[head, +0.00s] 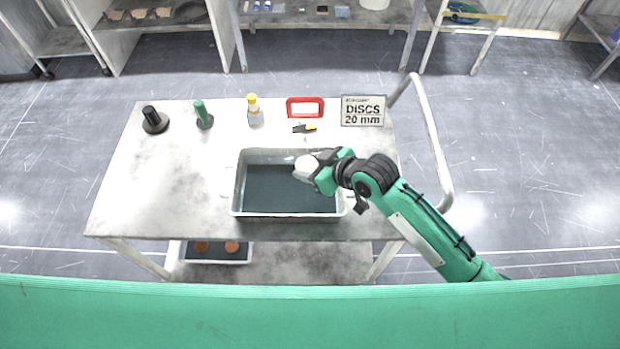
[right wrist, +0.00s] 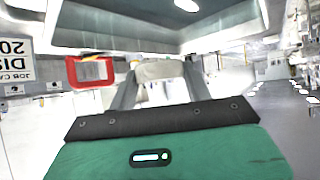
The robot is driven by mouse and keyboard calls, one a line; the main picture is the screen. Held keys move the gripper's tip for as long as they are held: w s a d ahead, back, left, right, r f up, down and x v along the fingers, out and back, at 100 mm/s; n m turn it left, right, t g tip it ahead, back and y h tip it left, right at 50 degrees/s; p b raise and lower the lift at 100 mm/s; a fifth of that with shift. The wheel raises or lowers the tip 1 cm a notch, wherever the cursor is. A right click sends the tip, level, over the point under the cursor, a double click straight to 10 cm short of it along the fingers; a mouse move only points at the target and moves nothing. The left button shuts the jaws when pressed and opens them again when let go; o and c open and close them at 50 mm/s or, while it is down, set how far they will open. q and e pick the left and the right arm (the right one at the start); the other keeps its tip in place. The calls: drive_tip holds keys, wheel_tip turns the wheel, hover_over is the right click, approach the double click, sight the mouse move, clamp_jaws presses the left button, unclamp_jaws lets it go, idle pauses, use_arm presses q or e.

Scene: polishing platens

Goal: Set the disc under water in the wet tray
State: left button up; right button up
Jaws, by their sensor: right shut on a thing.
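The wet tray (head: 237,190) is a grey rectangular tub with a dark, flat inside, standing at the front middle of the table. My right gripper (head: 314,172) reaches in from the right and is shut on a pale, whitish disc (head: 304,165). In the head view the disc overlaps the tray's back right part. I cannot tell how high it is above the dark surface. In the right wrist view the pale disc (right wrist: 160,69) sits between the two fingers, and the tray (right wrist: 150,48) fills the top. My left gripper is not in view.
A lower tray (head: 215,258) holds orange round things. The table's left part is clear.

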wheel_tip(320, 180, down, 7)
drive_tip(key=shift+p, duration=0.4)
drive_tip(key=shift+f, duration=0.15)
drive_tip(key=shift+f+b, duration=0.3)
drive_tip(key=shift+f, duration=0.1)
drive_tip(key=shift+f, duration=0.1)
drive_tip(key=shift+s, duration=0.1)
